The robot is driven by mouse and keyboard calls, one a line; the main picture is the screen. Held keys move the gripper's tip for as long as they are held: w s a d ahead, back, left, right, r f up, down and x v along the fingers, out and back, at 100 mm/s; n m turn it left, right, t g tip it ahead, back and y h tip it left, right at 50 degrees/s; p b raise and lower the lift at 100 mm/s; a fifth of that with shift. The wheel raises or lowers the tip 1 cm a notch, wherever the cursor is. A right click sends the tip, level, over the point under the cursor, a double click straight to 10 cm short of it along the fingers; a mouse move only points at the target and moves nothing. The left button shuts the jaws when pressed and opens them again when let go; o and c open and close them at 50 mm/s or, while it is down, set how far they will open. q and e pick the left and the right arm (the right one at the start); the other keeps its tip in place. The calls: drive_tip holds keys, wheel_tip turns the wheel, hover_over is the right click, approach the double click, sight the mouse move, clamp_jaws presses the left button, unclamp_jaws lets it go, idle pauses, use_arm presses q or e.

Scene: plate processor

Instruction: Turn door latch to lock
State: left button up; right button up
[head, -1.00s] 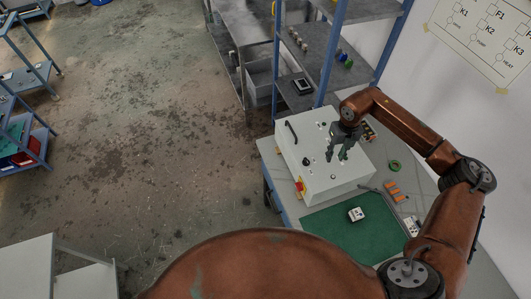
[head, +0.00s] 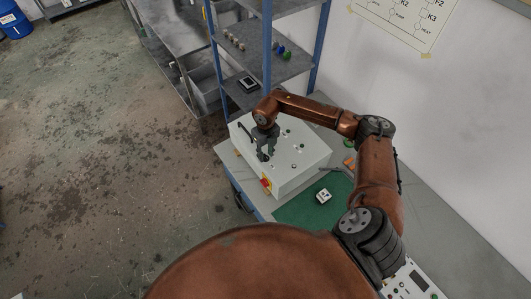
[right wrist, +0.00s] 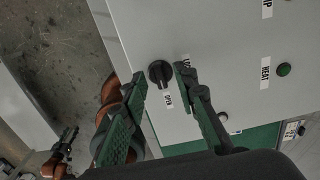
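The white processor box (head: 300,167) stands on the bench with a black handle (head: 246,132) at its far left edge. In the right wrist view the door latch is a round black knob (right wrist: 159,72) on the pale panel. A label reading OPN or similar lies below it; another label beside it is partly hidden by a finger. My right gripper (head: 265,155) is over the box's left part. In the right wrist view my right gripper (right wrist: 160,76) is open, its fingertips on either side of the knob; contact is unclear. What seems my left gripper (right wrist: 68,138) shows small, at lower left.
A green mat (head: 300,211) with a small white device (head: 323,196) lies in front of the box. A shelf rack (head: 262,68) stands behind. The floor at left is clear.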

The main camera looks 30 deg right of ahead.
use_arm(q)
drive_tip(key=shift+s+a, duration=0.1)
drive_tip(key=shift+s, duration=0.2)
use_arm(e)
drive_tip(key=shift+f, duration=0.15)
drive_tip(key=shift+c, duration=0.7)
clamp_jaws()
use_arm(q)
drive_tip(key=shift+f, duration=0.15)
